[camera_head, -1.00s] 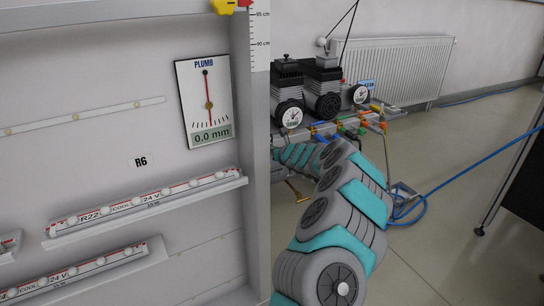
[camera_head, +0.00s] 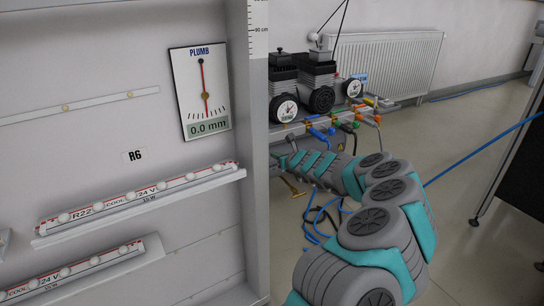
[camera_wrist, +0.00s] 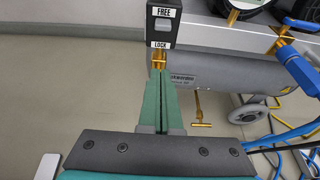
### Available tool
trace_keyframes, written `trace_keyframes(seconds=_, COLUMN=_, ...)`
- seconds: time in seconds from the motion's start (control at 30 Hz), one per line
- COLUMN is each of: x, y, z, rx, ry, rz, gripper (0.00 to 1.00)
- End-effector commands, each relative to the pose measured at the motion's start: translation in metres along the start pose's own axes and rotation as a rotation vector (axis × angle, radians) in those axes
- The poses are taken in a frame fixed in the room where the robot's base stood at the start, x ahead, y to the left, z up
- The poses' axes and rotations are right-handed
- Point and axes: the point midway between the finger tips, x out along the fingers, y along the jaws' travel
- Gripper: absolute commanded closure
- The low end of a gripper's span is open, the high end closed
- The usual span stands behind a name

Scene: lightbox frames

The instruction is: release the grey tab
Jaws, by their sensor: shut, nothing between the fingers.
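In the wrist view a dark upright block carries a white FREE label (camera_wrist: 163,12) above and a LOCK label (camera_wrist: 162,44) below. A grey piece (camera_wrist: 163,26) shows between the labels; I cannot tell for sure that it is the grey tab. My gripper (camera_wrist: 159,76) has its green fingers shut together and empty. Their tips point up the picture, just below the LOCK label and close to a brass fitting (camera_wrist: 158,60); I cannot tell whether they touch. In the head view my arm reaches back toward the compressor, and I cannot make out the fingers there.
A grey cylindrical tank (camera_wrist: 225,75) lies behind the fingers, with a brass T-handle (camera_wrist: 200,124) beneath. Blue hoses (camera_wrist: 297,133) lie at the right. In the head view a compressor (camera_head: 303,85) stands before a radiator (camera_head: 385,68), and a shelved panel (camera_head: 100,150) fills the left.

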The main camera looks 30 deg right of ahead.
Motion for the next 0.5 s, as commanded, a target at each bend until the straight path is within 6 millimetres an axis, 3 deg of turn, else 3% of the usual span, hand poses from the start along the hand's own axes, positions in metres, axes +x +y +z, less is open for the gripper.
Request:
trace_keyframes(seconds=0.2, x=-0.02, y=0.0, z=-0.002, rx=0.003, ry=0.001, rz=0.0, gripper=1.0)
trace_keyframes(seconds=0.5, x=-0.028, y=0.0, z=0.0, rx=0.0, ry=0.0, rz=-0.001, gripper=1.0)
